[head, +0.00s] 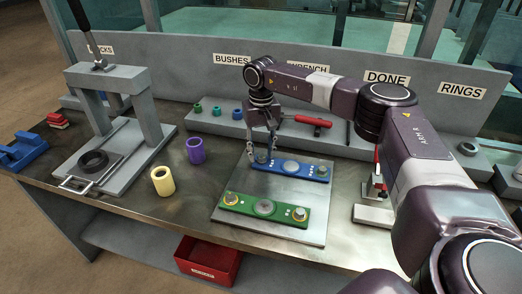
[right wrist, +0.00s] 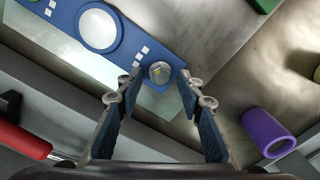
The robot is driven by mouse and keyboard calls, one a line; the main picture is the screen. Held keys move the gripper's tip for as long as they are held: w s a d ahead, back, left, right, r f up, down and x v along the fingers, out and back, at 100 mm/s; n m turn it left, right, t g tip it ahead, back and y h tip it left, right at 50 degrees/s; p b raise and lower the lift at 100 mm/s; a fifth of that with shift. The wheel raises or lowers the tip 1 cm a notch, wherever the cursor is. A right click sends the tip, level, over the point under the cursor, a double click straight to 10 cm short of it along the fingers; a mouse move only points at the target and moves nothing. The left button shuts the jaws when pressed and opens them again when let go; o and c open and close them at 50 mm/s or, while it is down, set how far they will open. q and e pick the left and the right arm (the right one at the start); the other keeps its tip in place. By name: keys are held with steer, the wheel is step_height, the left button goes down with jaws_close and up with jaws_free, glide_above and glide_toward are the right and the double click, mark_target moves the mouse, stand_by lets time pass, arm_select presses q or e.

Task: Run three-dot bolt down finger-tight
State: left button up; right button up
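The blue plate (head: 290,168) lies on a grey base plate, with a pale round disc at its middle and a bolt at each end. In the right wrist view, the near bolt (right wrist: 160,72) has a grey head with a yellow mark; a few small white marks, seemingly three, lie beside it on the blue plate (right wrist: 70,22). My right gripper (head: 262,157) is over the left end of the blue plate. Its fingers (right wrist: 165,84) are open on either side of the bolt head, with gaps visible. My left gripper is not in view.
A green plate (head: 240,203) with yellow-ringed bolts lies in front of the blue one. Yellow (head: 163,181) and purple (head: 195,151) bushes stand to the left. A red-handled tool (head: 313,121) lies behind. A press frame (head: 105,75) stands at far left.

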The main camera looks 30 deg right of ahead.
steer(key=shift+s, duration=0.1)
steer(key=c, duration=0.8)
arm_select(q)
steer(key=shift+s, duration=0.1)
arm_select(e)
jaws_close()
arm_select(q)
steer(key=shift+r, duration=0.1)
arm_select(e)
steer(key=shift+m, duration=0.3)
